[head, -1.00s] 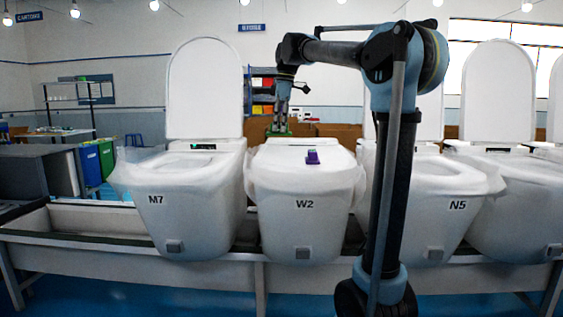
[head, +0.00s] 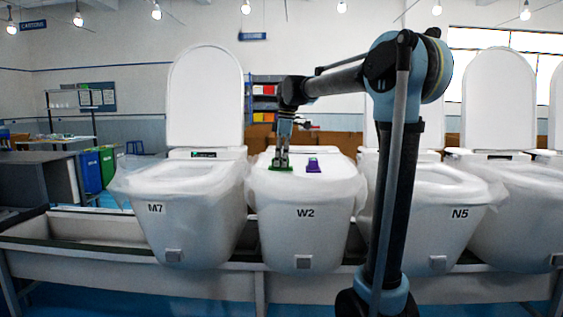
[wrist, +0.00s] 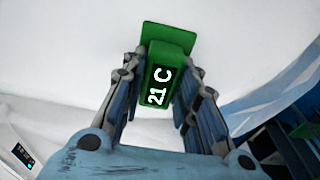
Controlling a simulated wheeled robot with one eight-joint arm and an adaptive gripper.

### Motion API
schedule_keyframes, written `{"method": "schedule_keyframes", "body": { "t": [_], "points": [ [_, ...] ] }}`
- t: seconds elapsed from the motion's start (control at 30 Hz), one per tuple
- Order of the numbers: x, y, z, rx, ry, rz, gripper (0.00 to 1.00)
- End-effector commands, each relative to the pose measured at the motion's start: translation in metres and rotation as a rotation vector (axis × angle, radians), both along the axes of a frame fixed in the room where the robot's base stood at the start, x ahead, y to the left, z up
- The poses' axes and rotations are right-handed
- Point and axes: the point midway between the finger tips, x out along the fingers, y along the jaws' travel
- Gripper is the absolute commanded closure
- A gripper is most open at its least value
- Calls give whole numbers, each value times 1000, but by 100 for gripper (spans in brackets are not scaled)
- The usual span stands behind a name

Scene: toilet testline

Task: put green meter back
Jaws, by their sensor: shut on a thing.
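The green meter (wrist: 167,38) shows a dark display reading "21 C" in the wrist view. My gripper (wrist: 163,82) is shut on it, with a finger on each side. In the head view my gripper (head: 281,160) points down over the white closed top of toilet W2 (head: 306,211). The green meter (head: 279,168) is at its fingertips, at or just above that top, left of a purple meter-like object (head: 313,167). I cannot tell whether the green meter touches the surface.
Toilet M7 (head: 186,224) with its lid raised stands to the left and toilet N5 (head: 450,218) to the right. All stand on a grey line frame (head: 100,249). A small lit panel (wrist: 23,155) shows at the wrist view's lower left.

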Motion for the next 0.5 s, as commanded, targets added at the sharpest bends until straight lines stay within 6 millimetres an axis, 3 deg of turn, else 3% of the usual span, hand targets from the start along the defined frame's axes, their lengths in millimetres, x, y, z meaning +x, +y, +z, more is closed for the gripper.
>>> {"method": "schedule_keyframes", "body": {
  "t": [0.27,0.3,0.37,0.5],
  "points": [
    [0,1,-1,0,0,1,100],
    [0,1,-1,0,0,1,63],
    [0,1,-1,0,0,1,52],
    [0,1,-1,0,0,2,52]
  ]
}}
